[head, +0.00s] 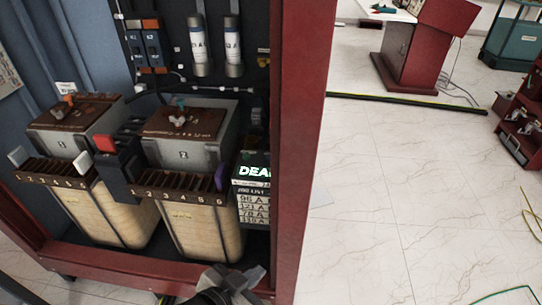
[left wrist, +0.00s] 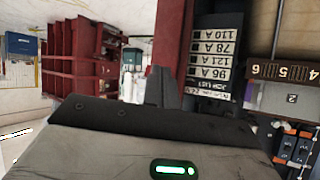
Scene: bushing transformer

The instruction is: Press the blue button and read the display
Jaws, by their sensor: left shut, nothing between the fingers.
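A dark display unit (head: 254,165) stands at the right of the open cabinet, partly hidden by the red post. Its lit screen shows green-white letters "DEA", cut off by the post. A small bluish-purple spot shows at the unit's left edge; I cannot tell whether it is the blue button. Below the screen is a job list label (head: 253,208), which also shows upside down in the left wrist view (left wrist: 213,62). My left gripper (head: 232,278) is shut and empty, low in front of the cabinet and below the label. Its dark fingers (left wrist: 164,88) show in the wrist view. My right gripper is not in view.
The red cabinet post (head: 300,150) stands close to the right of the display unit. Two transformers (head: 190,135) with numbered terminal strips fill the cabinet. Two blue breaker blocks (head: 145,47) are above. A red lectern (head: 425,45) stands behind on the open tiled floor.

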